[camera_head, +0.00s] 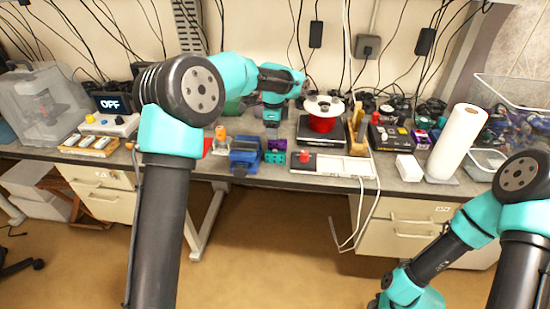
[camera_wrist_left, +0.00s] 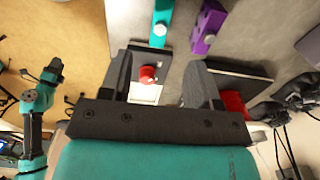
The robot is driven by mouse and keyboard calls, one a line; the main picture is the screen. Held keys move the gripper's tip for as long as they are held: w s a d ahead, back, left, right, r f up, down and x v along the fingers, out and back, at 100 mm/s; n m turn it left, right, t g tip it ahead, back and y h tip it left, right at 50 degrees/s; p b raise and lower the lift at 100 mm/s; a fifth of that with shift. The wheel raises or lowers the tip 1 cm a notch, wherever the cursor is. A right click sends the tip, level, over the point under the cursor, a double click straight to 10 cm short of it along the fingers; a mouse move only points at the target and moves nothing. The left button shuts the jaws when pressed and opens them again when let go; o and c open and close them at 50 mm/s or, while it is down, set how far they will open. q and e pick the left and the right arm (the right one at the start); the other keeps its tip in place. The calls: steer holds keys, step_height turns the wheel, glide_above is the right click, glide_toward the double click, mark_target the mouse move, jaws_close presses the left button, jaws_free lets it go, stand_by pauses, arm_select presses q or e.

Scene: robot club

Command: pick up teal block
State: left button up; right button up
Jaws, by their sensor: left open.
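The teal block (camera_head: 274,157) lies near the front edge of the desk, just in front of a purple block (camera_head: 277,144). In the left wrist view the teal block (camera_wrist_left: 161,22) shows at the top, with a pale round spot on its near end; its far end is cut off. My left gripper (camera_wrist_left: 155,78) is open and empty in the left wrist view, its dark fingers apart over a red knob, with the teal block beyond the fingertips. In the head view its fingers are largely hidden. My right arm hangs low at the right; its gripper is out of frame.
A scale with a red spool (camera_head: 322,122) stands behind. A paper roll (camera_head: 458,143) stands at the right. Cables hang along the wall.

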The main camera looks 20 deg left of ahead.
mark_target(274, 151)
arm_select(q)
steer(key=shift+f, duration=1.9)
steer(key=shift+f, duration=0.1)
steer(key=shift+w+d+f, duration=0.1)
steer(key=shift+d+f, duration=0.05)
steer(key=shift+f, duration=1.1)
steer(key=shift+d+f, duration=0.1)
steer(key=shift+f, duration=1.15)
steer(key=shift+c, duration=0.2)
jaws_close()
